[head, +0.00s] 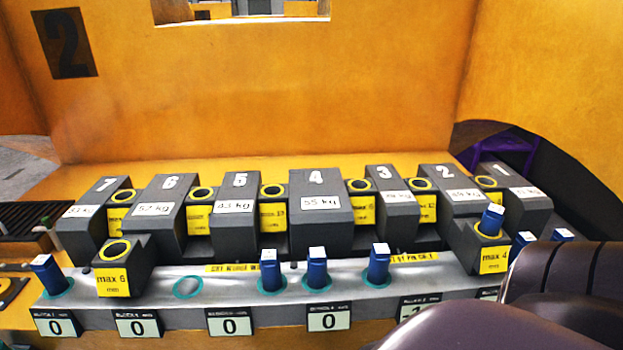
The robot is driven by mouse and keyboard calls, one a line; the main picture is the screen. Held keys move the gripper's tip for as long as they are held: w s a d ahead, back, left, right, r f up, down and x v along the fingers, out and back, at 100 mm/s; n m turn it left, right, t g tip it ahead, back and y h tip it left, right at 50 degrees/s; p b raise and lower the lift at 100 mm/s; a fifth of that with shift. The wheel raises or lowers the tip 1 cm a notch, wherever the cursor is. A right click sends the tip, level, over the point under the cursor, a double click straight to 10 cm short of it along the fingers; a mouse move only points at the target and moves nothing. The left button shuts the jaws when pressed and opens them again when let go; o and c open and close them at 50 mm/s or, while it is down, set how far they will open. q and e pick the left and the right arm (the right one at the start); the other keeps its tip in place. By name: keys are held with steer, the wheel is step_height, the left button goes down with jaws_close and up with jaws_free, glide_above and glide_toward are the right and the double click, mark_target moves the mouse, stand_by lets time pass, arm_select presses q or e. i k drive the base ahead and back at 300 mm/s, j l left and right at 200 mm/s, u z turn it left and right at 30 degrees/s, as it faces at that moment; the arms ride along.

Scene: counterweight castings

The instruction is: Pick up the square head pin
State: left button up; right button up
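Several blue pins with pale, square-looking tops stand upright along the grey ledge: one at the far left (47,275), three near the middle (270,272) (317,269) (378,266). Another blue pin (490,222) stands in the yellow-faced "max 4" block (494,260). Two more pin tops (524,238) (563,235) show at the right, partly hidden behind my dark arm. The tops are too small to tell which one is the square head pin. Neither of my grippers is in view.
Grey castings numbered 7 to 1 stand in a row behind the ledge (225,258), with yellow ringed blocks between them. A "max 6" block (115,283) sits in front at left. An empty teal ring (188,287) marks the ledge. An orange wall (270,90) rises behind.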

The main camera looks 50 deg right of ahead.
mark_target(380, 254)
steer(key=z, duration=2)
steer(key=l, duration=0.45)
